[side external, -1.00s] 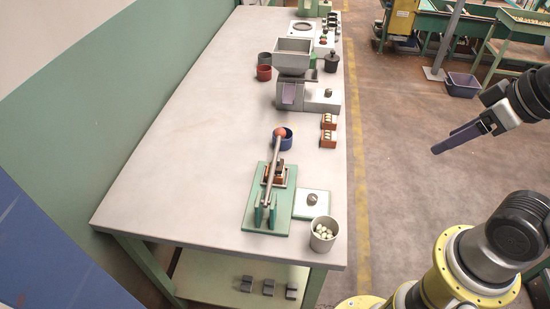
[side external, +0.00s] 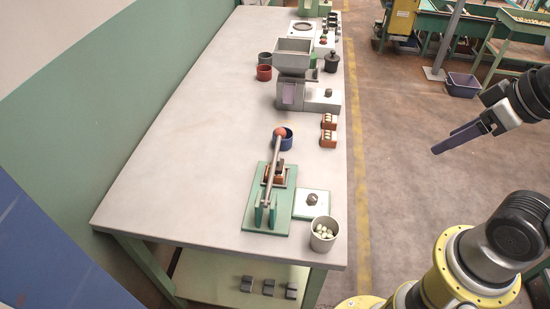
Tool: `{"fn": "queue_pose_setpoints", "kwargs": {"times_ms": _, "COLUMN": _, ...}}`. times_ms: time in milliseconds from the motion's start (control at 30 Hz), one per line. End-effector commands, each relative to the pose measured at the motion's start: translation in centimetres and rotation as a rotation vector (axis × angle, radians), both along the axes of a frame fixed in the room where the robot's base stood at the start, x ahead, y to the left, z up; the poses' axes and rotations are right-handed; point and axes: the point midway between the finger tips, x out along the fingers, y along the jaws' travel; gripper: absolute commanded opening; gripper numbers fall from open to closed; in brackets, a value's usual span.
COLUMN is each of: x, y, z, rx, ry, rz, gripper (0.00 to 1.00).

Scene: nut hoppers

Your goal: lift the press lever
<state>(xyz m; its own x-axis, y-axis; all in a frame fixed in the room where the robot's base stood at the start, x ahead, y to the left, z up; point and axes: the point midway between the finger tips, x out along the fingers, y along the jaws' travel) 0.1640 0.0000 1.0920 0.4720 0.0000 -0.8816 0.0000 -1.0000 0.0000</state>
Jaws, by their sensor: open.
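The press lever (side external: 274,164) is a grey bar with a red-orange ball knob (side external: 279,132) at its far end. It is hinged between green uprights (side external: 264,214) on a green base plate (side external: 284,205) near the table's near end. The bar lies low over an orange-brown block (side external: 273,179) and reaches toward a blue cup. My gripper (side external: 448,142) is at the right, over the floor beyond the table's edge, well apart from the lever. Its purple fingers are open and empty.
A blue cup (side external: 287,141) stands beside the knob. A cup of pale nuts (side external: 324,235) and a white plate with a dark knob (side external: 311,204) stand right of the press. A grey hopper (side external: 293,57) stands farther back. The table's left side (side external: 185,170) is clear.

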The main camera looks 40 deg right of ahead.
Motion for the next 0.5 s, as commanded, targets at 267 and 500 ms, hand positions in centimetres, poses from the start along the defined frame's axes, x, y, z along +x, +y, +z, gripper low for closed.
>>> {"fn": "queue_pose_setpoints", "kwargs": {"times_ms": 267, "x": 0.00, "y": 0.00, "z": 0.00, "rx": 0.000, "ry": 0.000, "rz": 0.000, "gripper": 0.66}}
{"fn": "queue_pose_setpoints", "kwargs": {"times_ms": 500, "x": 0.22, "y": 0.28, "z": 0.40, "rx": 0.033, "ry": -0.010, "rz": -0.034, "gripper": 0.66}}
